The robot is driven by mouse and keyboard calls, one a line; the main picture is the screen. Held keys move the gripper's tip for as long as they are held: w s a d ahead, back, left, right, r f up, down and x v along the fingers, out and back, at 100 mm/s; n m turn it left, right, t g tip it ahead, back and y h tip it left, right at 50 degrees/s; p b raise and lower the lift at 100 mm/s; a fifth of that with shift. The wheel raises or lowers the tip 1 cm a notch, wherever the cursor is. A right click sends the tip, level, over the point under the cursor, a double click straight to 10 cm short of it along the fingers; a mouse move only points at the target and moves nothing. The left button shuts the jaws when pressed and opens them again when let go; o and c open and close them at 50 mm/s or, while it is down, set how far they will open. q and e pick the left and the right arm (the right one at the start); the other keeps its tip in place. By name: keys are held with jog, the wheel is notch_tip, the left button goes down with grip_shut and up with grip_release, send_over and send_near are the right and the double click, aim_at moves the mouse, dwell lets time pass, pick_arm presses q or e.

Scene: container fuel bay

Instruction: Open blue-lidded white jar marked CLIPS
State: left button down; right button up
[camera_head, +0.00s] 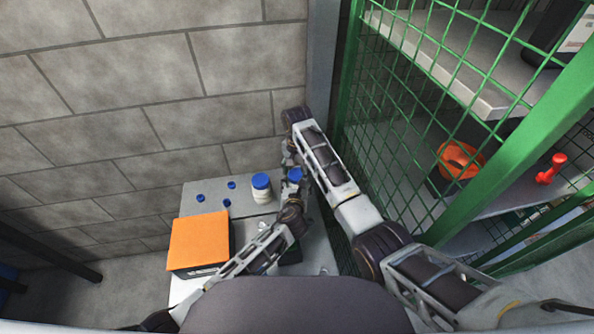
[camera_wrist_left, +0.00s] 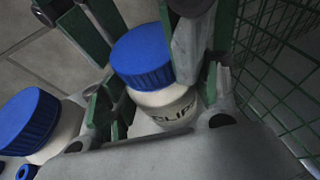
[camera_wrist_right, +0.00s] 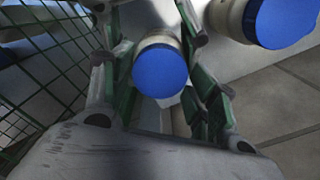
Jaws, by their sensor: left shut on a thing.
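The white jar marked CLIPS (camera_wrist_left: 165,108) stands upright with its blue lid (camera_wrist_left: 141,55) on. My left gripper (camera_head: 296,195) is shut on the jar's white body, a finger on each side below the lid. In the head view, the lid (camera_head: 295,174) shows between my two grippers, and the body is mostly hidden. My right gripper (camera_head: 291,158) comes down from above. In the right wrist view, its open fingers stand on both sides of the lid (camera_wrist_right: 160,71); whether they touch it I cannot tell.
A second blue-lidded white jar (camera_head: 261,190) stands close to the left. Several small blue caps (camera_head: 200,198) lie on the grey top (camera_head: 208,186). An orange-topped box (camera_head: 198,243) is nearer. A green mesh cage (camera_head: 385,130) closes the right side, and a block wall (camera_head: 150,90) the back.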

jog(key=c, duration=0.5)
jog(key=o, duration=1)
jog(key=shift+c, duration=0.2)
jog(key=shift+r, duration=0.15)
jog(key=shift+r, duration=2.15)
